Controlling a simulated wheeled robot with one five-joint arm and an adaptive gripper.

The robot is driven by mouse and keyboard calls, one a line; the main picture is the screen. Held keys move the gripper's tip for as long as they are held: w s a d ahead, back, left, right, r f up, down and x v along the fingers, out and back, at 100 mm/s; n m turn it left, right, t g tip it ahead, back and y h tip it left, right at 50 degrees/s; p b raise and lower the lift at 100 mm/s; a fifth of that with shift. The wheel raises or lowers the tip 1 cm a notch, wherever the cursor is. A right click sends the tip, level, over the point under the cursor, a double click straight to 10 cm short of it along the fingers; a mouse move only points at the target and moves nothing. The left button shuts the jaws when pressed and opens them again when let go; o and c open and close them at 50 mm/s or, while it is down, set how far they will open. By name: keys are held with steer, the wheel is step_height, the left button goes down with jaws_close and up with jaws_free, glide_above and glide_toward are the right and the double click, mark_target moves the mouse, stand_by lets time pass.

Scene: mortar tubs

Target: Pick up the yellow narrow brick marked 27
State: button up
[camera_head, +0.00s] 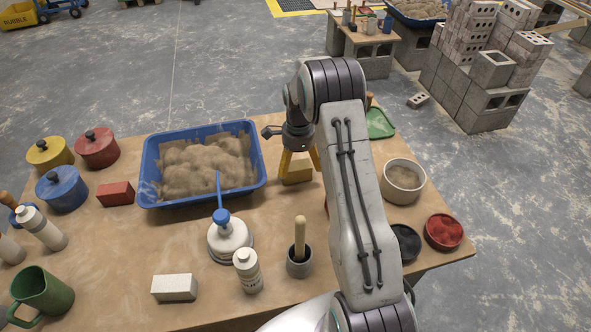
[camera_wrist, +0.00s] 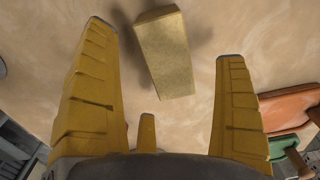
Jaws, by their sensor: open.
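The yellow narrow brick (camera_head: 297,170) lies on the wooden table, right of the blue mortar tub (camera_head: 253,178). It also shows in the wrist view (camera_wrist: 166,55), at the top centre, beyond and between my finger tips. No marking 27 is readable on the faces I see. My gripper (camera_head: 302,160) has yellow fingers and points down by the brick. In the wrist view its fingers (camera_wrist: 165,45) are spread wide with nothing held between them. In the head view, my arm hides part of the table right of the brick.
The blue tub holds mortar. A grey bucket (camera_head: 403,182), a red dish (camera_head: 443,231) and a green tray (camera_head: 380,124) are at the right. A white dispenser (camera_head: 230,240), a bottle (camera_head: 247,271), a mortar cup (camera_head: 299,262) and a white brick (camera_head: 174,288) stand in front. A red brick (camera_head: 115,194) lies left.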

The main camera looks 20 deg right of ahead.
mark_target(297, 168)
steer(key=shift+w+a+f+p, duration=0.15)
steer(key=shift+f+p, duration=0.3)
steer(key=shift+f, duration=1.7)
steer(key=shift+c, duration=0.4)
steer(key=c, duration=1.2)
steer(key=shift+c, duration=0.4)
steer(key=shift+r, duration=0.1)
